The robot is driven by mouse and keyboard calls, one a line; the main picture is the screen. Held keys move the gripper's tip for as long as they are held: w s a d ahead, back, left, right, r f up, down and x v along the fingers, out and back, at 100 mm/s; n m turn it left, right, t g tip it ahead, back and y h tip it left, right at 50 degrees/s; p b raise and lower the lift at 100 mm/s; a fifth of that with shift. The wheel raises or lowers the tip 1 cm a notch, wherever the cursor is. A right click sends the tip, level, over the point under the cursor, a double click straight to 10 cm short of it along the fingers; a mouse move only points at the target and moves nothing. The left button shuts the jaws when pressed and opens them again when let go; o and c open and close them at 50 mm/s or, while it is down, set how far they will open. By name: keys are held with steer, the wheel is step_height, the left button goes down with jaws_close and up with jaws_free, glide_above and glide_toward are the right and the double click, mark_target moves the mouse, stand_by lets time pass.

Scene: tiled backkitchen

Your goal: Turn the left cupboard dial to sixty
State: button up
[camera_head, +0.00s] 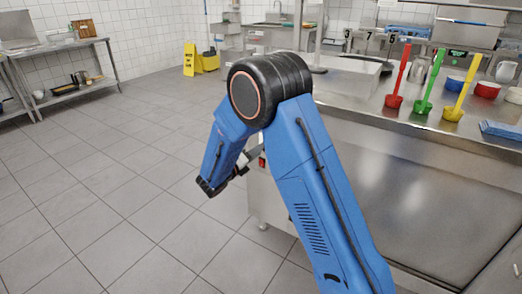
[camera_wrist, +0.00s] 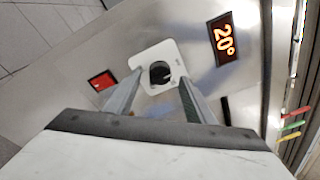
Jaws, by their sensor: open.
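A black round dial (camera_wrist: 159,73) sits on a white plate (camera_wrist: 152,54) on the steel cupboard face in the wrist view. A display (camera_wrist: 224,39) to its right reads 20° in lit orange digits, tilted in the picture. My gripper (camera_wrist: 160,80) is open, with one finger on each side of the dial in the picture. I cannot tell whether the fingertips reach the dial or stop short of it. In the head view my arm hides the dial and most of my gripper, at the left end of the steel cupboard (camera_head: 420,215).
A red switch (camera_wrist: 102,81) sits left of the dial. On the counter stand red (camera_head: 394,101), green (camera_head: 423,106) and yellow (camera_head: 453,113) long-handled scoops and several bowls. A yellow floor sign (camera_head: 189,59) stands at the back. The tiled floor (camera_head: 90,170) at left is clear.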

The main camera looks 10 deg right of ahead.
steer(key=shift+x, duration=0.95)
steer(key=c, duration=1)
steer(key=shift+s+d+r+m+t+y, duration=0.1)
steer(key=shift+m+t+y, duration=0.35)
steer(key=shift+m, duration=3.8)
steer(key=shift+s+d+f+m+t+y, duration=0.1)
steer(key=shift+m+t+y, duration=0.35)
steer(key=shift+m, duration=3.75)
steer(key=shift+s+d+r+m+t+y, duration=0.15)
steer(key=shift+m+y, duration=0.55)
steer(key=shift+m, duration=3.55)
steer(key=shift+a, duration=0.1)
